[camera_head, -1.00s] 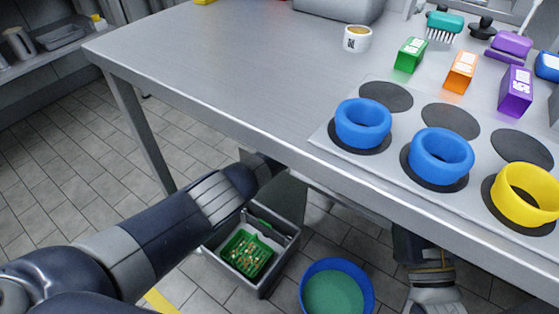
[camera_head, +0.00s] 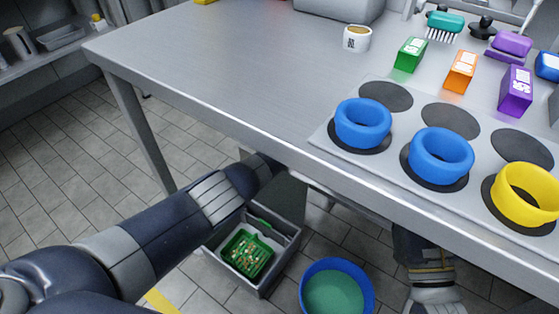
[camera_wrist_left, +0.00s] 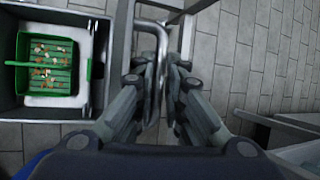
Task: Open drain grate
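A green drain grate or basket (camera_head: 246,254) with small tan and reddish bits on it sits inside a grey open box (camera_head: 270,282) low under the table. The grate also shows at the upper left of the left wrist view (camera_wrist_left: 52,66). My left arm reaches down under the table edge, which hides its gripper in the head view. In the left wrist view my left gripper (camera_wrist_left: 160,72) has its fingers close on both sides of a bent metal handle (camera_wrist_left: 161,42), right of the box. Contact is hard to judge exactly.
The steel table edge (camera_head: 235,130) lies over my left arm. A blue-rimmed bucket (camera_head: 338,288) stands right of the box. A dark form with a yellow band (camera_head: 430,262) is under the table. Blue and yellow rings (camera_head: 441,156) stand on the table.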

